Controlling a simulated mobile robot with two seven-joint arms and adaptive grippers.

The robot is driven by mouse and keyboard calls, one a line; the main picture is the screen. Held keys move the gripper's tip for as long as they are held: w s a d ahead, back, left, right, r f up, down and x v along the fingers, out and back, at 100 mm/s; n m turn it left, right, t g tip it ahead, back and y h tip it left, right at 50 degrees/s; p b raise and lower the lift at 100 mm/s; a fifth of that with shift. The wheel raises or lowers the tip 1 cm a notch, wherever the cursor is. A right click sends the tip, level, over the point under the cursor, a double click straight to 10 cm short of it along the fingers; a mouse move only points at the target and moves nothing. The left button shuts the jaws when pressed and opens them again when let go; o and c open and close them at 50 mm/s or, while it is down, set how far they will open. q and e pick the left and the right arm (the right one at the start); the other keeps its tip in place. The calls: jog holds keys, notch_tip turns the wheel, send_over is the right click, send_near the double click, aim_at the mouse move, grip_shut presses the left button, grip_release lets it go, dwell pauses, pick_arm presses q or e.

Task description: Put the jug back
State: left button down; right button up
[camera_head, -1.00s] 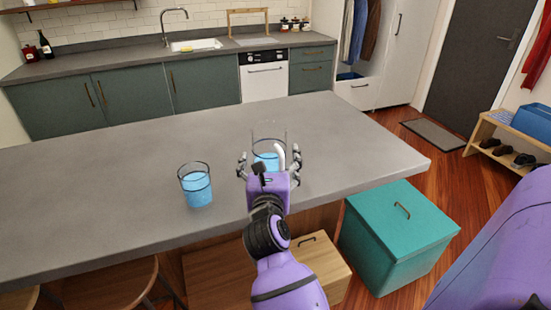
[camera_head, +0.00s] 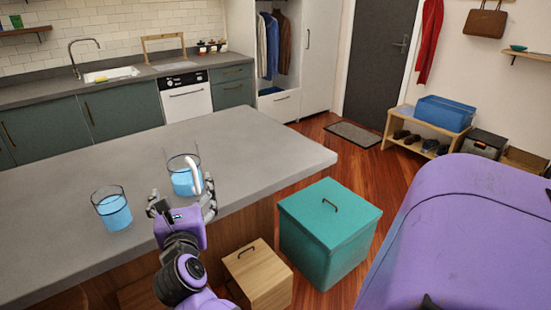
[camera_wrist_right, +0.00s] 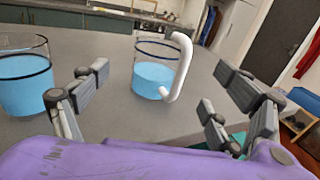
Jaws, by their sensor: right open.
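The jug (camera_head: 182,180) is clear, with a white handle and blue liquid. It stands upright on the grey counter, and it also shows in the right wrist view (camera_wrist_right: 155,75), its handle on the right. My right gripper (camera_head: 183,202) is open and empty on the near side of the jug. In the right wrist view its fingers (camera_wrist_right: 160,85) are spread, with the jug beyond them and apart from them. My left gripper is not in view.
A clear glass (camera_head: 113,211) with blue liquid stands left of the jug; in the wrist view it is close to my left finger. The counter (camera_head: 255,150) is clear to the right. A teal box (camera_head: 325,230) and a wooden box (camera_head: 258,275) stand beside it.

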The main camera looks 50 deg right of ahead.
jog(key=s+a+f+m+g+y, duration=0.1)
jog(key=s+a+f+m+y, duration=0.25)
jog(key=s+f+m, duration=0.7)
jog(key=s+a+f+m+g+y, duration=0.1)
jog(key=s+a+f+m+y, duration=0.25)
jog(key=s+f+m, duration=0.75)
jog(key=s+a+f+m+g+y, duration=0.1)
jog(key=s+a+f+m+y, duration=0.25)
jog(key=s+f+m, duration=0.7)
jog(key=s+d+f+n+g, duration=0.1)
jog(key=s+f+n+g, duration=0.2)
jog(key=s+f, duration=0.3)
jog(key=s+g, duration=0.1)
jog(key=s, duration=0.4)
jog(key=shift+d, duration=0.4)
